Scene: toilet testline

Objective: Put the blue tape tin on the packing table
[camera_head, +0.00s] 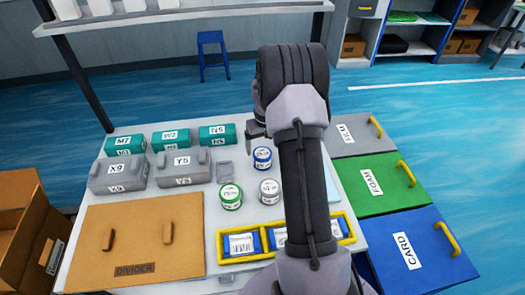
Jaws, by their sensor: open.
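The blue tape tin (262,160), a short round tin with a pale lid and a blue band, stands upright on the white table (205,222). My gripper (256,130) is partly hidden by my arm; it shows just beyond the tin, above the table. It is open, and I see nothing held in it. A green-banded tin (231,198) and a grey-white tin (270,192) stand nearer than the blue one. I cannot tell whether this white table is the packing table.
Teal boxes (171,138) and grey boxes (183,168) stand at the table's left back. A brown divider board (143,232) and a yellow-framed tray (345,229) lie in front. Grey, green (374,183) and blue bins stand right. A blue stool (212,50) stands behind.

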